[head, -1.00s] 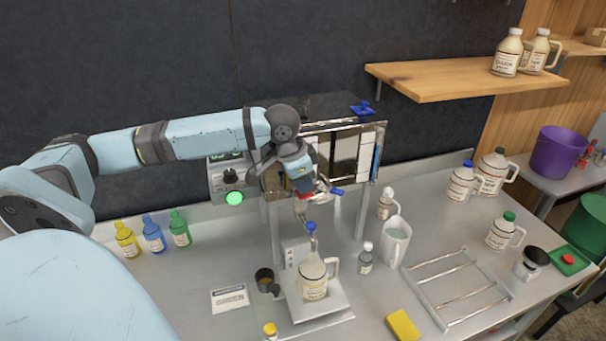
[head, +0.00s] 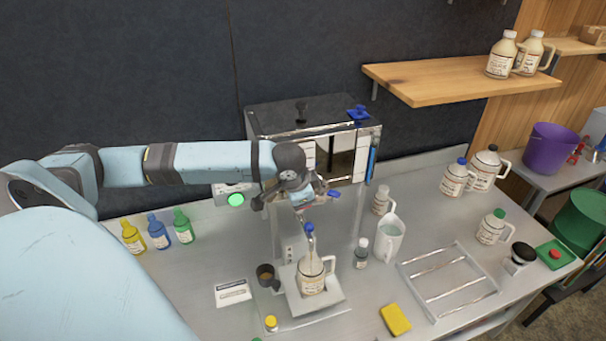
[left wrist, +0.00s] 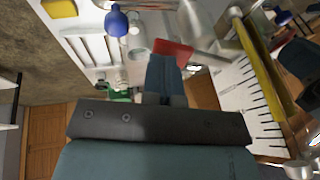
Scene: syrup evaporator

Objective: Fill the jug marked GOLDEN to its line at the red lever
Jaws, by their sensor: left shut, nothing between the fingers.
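A cream jug (head: 312,284) with a handle stands upright on the scale plate (head: 334,300) under the evaporator's front. Its label is too small to read, and its fill level cannot be told. A narrow piece with a blue top (head: 309,227) shows above its mouth. My left gripper (head: 300,205) is at the evaporator's front, above the jug, shut and empty. In the left wrist view, the red lever (left wrist: 173,48) lies right at the tips of my left gripper (left wrist: 168,62); whether they touch is unclear. A blue lever (left wrist: 117,22) is beside it. My right gripper is out of view.
The evaporator (head: 300,118) stands behind my left arm. A clear pitcher (head: 390,240), a small bottle (head: 361,253) and a metal rack (head: 450,285) are right of the jug. A dark cup (head: 265,275) is left of it. More capped jugs (head: 454,178) stand at the back right.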

